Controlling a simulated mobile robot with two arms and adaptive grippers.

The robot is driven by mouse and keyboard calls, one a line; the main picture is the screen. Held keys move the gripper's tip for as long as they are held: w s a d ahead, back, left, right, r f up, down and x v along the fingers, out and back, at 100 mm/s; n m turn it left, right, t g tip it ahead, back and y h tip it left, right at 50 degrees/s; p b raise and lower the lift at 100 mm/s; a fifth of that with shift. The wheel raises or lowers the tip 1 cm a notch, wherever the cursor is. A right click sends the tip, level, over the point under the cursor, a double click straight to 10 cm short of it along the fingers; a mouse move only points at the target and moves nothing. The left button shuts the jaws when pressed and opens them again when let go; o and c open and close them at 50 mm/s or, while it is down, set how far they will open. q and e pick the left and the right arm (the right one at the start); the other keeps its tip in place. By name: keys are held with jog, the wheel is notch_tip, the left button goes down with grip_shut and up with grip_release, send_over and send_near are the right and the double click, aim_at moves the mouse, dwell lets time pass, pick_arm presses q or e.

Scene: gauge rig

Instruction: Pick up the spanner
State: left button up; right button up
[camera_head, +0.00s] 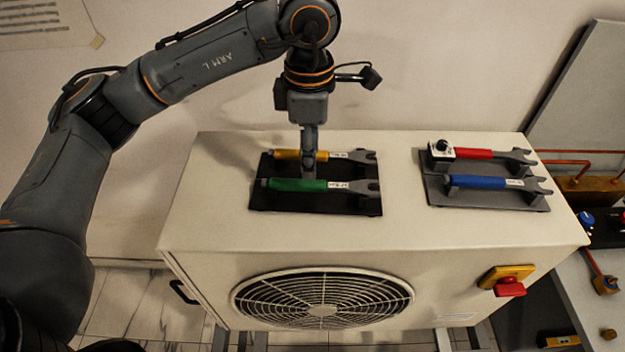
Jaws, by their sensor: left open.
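Several spanners lie on two holders on top of a white fan unit. On the black holder (261,197) are a yellow-handled spanner (285,154) behind and a green-handled spanner (290,184) in front. On the grey holder (433,193) are a red-handled spanner (474,154) behind and a blue-handled spanner (478,181) in front. My left gripper (308,172) points down over the black holder, open. It hides part of the yellow handle and its tips are close to the green handle; I cannot tell whether they touch. My right gripper is not in view.
The fan unit (400,235) has free top surface between and in front of the holders. A small black-and-white knob box (440,150) stands at the red spanner's handle end. A red-and-yellow switch (508,282) sits on the front. Copper pipes (580,165) run at the right.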

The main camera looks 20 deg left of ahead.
aim_at(308, 182)
pick_arm(q)
jog(key=shift+s+f+p, duration=0.1)
jog(key=shift+f+p, duration=0.15)
jog(key=shift+p, duration=0.05)
jog(key=f, duration=0.1)
jog(key=f+p, duration=0.2)
jog(key=shift+s+a+f, duration=0.2)
jog(key=shift+s+f, duration=0.05)
jog(key=shift+s, duration=0.05)
jog(key=shift+f, duration=0.65)
jog(key=shift+w, duration=0.1)
grip_shut()
